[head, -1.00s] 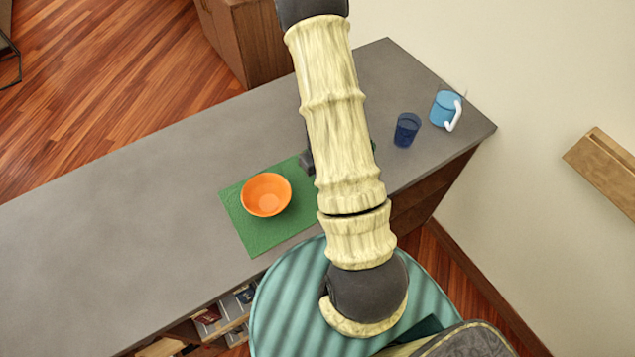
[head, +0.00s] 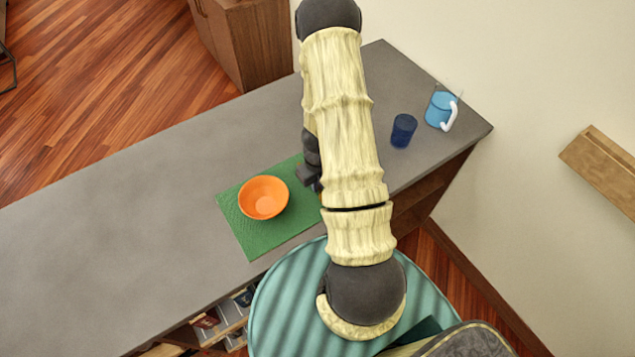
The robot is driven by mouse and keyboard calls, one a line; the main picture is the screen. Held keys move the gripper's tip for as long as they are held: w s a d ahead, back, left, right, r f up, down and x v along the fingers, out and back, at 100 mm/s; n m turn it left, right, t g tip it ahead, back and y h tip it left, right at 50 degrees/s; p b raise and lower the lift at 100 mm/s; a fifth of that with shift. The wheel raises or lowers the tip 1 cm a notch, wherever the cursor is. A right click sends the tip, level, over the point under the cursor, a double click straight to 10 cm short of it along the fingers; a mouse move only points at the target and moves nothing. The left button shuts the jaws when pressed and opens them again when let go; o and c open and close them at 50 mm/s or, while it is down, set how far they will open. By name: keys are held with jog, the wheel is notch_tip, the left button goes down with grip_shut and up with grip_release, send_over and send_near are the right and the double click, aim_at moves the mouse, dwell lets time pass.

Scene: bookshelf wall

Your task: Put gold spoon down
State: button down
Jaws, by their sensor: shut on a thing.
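My gripper (head: 311,181) shows only in part, dark, beside the left edge of my arm. It is just right of the orange bowl, over the right part of the green mat. The gold spoon is not visible; my arm hides the area around the fingertips, so what the jaws hold cannot be seen. The orange bowl (head: 263,198) stands upright on the green mat (head: 262,239), apart from the gripper. The mat lies on the grey counter (head: 120,215).
A dark blue cup (head: 403,130) and a light blue pitcher (head: 440,109) with a white handle stand at the counter's right end. The counter left of the mat is clear. Open shelves with books (head: 207,327) are below the front edge. A wooden cabinet (head: 245,40) stands behind.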

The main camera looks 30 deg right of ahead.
jog(key=shift+f, duration=0.2)
jog(key=c, duration=1.5)
grip_release()
jog(key=shift+r, duration=0.2)
notch_tip(320, 180, up, 12)
jog(key=shift+p, duration=1.2)
